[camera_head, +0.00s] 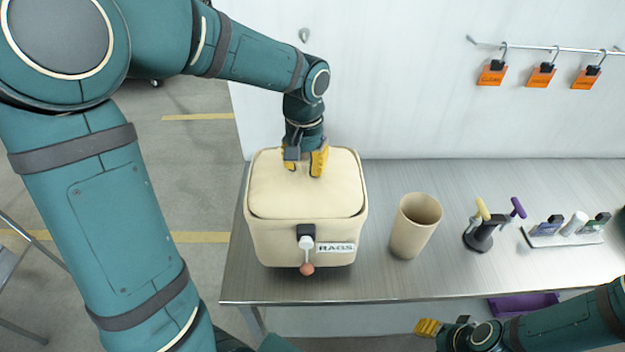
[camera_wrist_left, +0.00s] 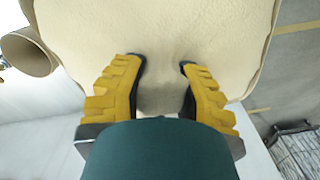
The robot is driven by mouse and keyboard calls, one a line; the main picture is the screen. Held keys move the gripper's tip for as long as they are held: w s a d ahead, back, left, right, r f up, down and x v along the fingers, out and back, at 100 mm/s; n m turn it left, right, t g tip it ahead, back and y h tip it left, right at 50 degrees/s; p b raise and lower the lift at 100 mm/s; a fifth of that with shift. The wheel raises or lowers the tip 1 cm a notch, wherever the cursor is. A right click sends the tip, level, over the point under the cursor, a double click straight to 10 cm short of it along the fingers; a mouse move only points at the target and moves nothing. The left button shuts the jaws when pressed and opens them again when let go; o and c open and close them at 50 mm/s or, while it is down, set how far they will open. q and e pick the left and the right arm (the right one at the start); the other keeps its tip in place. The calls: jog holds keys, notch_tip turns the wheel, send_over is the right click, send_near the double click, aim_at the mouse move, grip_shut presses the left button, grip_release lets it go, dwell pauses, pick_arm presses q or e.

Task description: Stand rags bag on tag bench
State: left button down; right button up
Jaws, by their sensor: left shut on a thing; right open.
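The cream rags bag (camera_head: 305,185), with a RAGS label on its front, is upright over the left end of the metal tag bench (camera_head: 400,285). I cannot tell whether its base touches the bench top. A dark clip with a white and reddish pull hangs on its front. My left gripper (camera_head: 305,170) comes down from above and is shut on the bag's top at the rear; its yellow fingers also show against the cream fabric in the left wrist view (camera_wrist_left: 162,80). My right gripper (camera_head: 428,327) is open and empty, low in front of the bench.
A beige cup (camera_head: 415,226) stands just right of the bag. A holder (camera_head: 482,234) with yellow and purple handles and a tray (camera_head: 565,233) of small items are further right. Orange tags (camera_head: 541,76) hang from a wall rail. A purple bin (camera_head: 523,305) is below the bench.

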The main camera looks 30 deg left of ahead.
pick_arm(q)
jog(key=shift+w+f, duration=0.1)
jog(key=shift+f, duration=2.6)
jog(key=c, duration=0.7)
grip_release()
jog(key=shift+f, duration=0.1)
jog(key=shift+c, duration=0.2)
jog(key=shift+r, duration=0.2)
notch_tip(320, 180, up, 12)
jog(key=shift+p, duration=0.45)
